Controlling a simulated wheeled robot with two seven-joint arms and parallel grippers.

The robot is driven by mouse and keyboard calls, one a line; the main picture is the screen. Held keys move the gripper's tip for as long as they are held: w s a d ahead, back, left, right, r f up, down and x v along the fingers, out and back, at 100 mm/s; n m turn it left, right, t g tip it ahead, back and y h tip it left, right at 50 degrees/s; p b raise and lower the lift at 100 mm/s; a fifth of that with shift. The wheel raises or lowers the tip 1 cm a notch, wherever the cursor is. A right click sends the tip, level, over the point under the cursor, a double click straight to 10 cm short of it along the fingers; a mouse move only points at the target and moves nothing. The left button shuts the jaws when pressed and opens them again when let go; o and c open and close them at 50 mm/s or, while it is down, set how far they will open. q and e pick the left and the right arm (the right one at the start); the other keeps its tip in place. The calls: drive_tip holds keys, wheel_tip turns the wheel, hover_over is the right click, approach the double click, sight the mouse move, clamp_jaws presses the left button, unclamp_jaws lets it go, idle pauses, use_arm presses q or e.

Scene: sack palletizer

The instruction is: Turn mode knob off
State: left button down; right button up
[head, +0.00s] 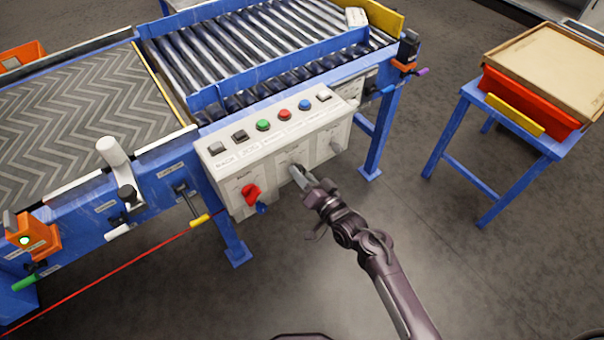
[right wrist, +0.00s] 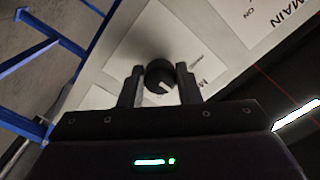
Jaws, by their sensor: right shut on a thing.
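The white control box (head: 219,172) hangs on the blue conveyor frame. My right gripper (head: 299,174) is at the middle of its front face. In the right wrist view the black round mode knob (right wrist: 160,77) with a white pointer mark sits between the two fingers of my right gripper (right wrist: 160,88), which is shut on it. A label beside it shows an "M"; the rest is hidden. In the head view the gripper mostly covers the knob. My left gripper is not in view.
A red rotary switch (head: 251,194) is left of my gripper on the same face. Several push buttons, including a green one (head: 263,125), line the box's top. A blue stand (head: 459,125) with a red tray is at right. The floor in front is clear.

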drive_tip(key=o, duration=1)
drive_tip(key=shift+c, duration=0.2)
drive_tip(key=shift+s+d, duration=0.1)
drive_tip(key=v, duration=0.7)
drive_tip(key=shift+s+d, duration=0.2)
